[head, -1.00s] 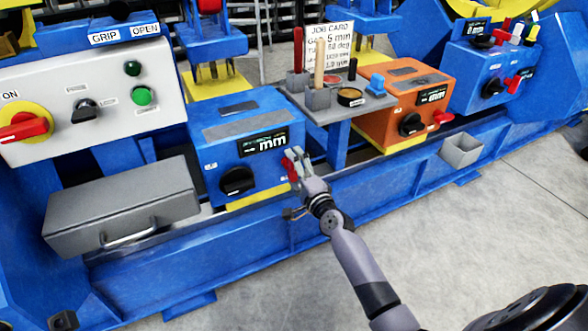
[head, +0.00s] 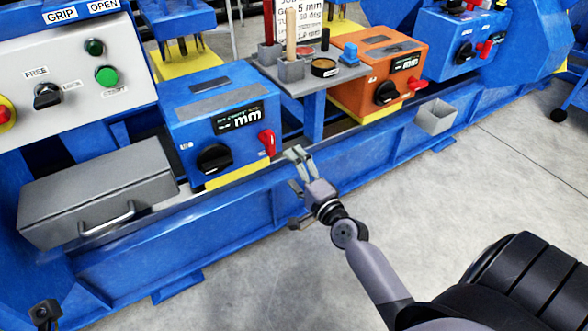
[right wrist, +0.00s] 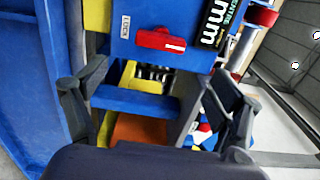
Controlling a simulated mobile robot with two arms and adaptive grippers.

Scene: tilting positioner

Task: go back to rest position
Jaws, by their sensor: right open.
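My right gripper (head: 297,168) is open and empty in the head view, just right of and below the blue box (head: 222,125) with the "mm" display. The red lever (head: 266,142) on that box is apart from its fingers. In the right wrist view the two fingers (right wrist: 155,105) stand wide apart with nothing between them, and a red lever (right wrist: 160,39) beside a "LOCK" label lies beyond them.
A grey case (head: 97,192) with a handle sits on the blue frame at left. A grey shelf (head: 300,82) holds tools and a card. The floor (head: 500,185) at right is clear.

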